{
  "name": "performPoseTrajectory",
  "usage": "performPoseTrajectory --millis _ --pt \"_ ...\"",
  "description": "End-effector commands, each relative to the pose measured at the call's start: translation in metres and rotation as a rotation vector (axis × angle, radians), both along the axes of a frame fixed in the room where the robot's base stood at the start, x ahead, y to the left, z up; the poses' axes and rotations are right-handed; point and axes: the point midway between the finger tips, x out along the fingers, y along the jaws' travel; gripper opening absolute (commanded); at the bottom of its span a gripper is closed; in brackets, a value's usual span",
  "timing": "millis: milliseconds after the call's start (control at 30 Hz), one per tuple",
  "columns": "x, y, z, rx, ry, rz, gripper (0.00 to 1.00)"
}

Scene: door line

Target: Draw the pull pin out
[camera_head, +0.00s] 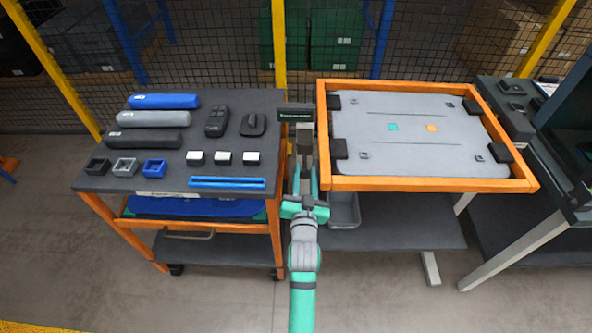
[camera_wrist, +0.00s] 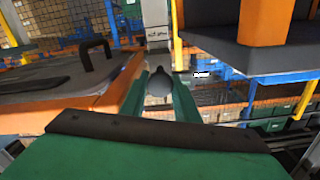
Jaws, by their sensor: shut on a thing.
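My gripper (camera_head: 304,183) is in the gap between the tool cart and the orange-framed table, in front of a grey post (camera_head: 304,142) with a dark sign plate. Only the pin's rounded part shows between the fingertips. The fingers and arm hide it in the head view. I cannot tell how far the pin sits in its seat. The post also shows behind the fingertips in the wrist view (camera_wrist: 158,36).
The cart (camera_head: 95,182) at the left holds dark and blue bars, small bins and blocks. The orange-framed table (camera_head: 430,184) with a grey plate stands close at the right. A grey bin (camera_head: 344,212) hangs low beside my gripper. A mesh fence (camera_head: 225,50) runs behind.

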Motion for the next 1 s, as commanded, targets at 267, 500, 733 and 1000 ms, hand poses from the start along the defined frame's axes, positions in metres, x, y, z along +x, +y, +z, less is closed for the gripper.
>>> performPoseTrajectory --millis 267,500,733,1000 --pt "-0.002 -0.001 -0.001 -0.001 0.003 -0.001 0.37" --pt "-0.001 -0.001 -0.001 -0.001 0.002 -0.002 0.37" --pt "-0.014 0.000 -0.002 -0.001 0.003 -0.001 0.37" --pt "-0.058 0.004 -0.002 0.000 0.004 -0.001 0.37"
